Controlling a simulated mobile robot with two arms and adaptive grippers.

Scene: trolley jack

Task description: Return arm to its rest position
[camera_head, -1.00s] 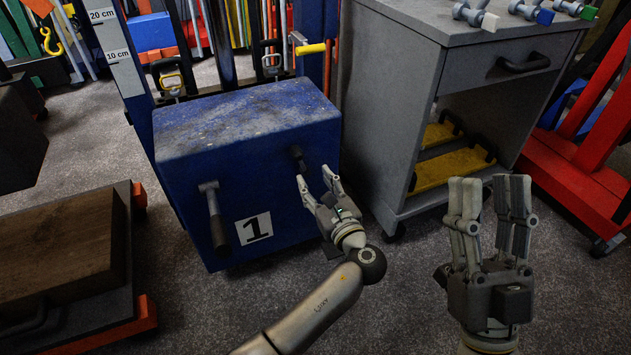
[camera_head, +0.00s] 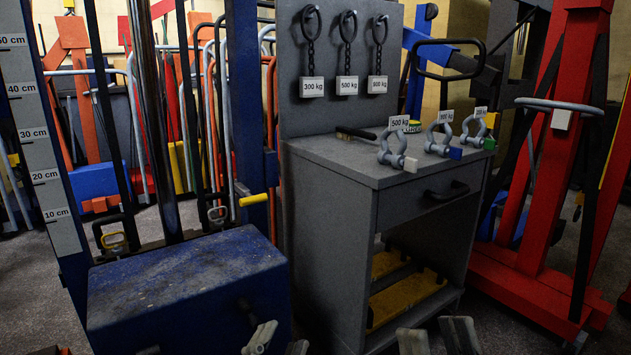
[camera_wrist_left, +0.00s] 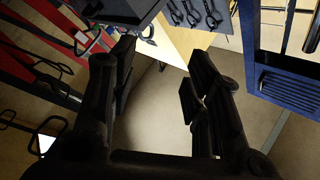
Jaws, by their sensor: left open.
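My left gripper (camera_head: 279,341) shows only its fingertips at the bottom edge of the head view, in front of the right part of the blue block (camera_head: 180,280). In the left wrist view my left gripper (camera_wrist_left: 160,75) has its dark fingers spread, with nothing between them but floor behind. My right gripper (camera_head: 436,338) shows only its fingertips at the bottom edge, apart and with nothing seen between them. Both arms are otherwise below the head view.
A grey cabinet (camera_head: 335,230) with shackles (camera_head: 398,150) on top stands right of the blue block. A red frame (camera_head: 530,270) stands further right. A height scale (camera_head: 45,150) is at left. Racks of tools fill the back. Floor shows in the left wrist view (camera_wrist_left: 155,125).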

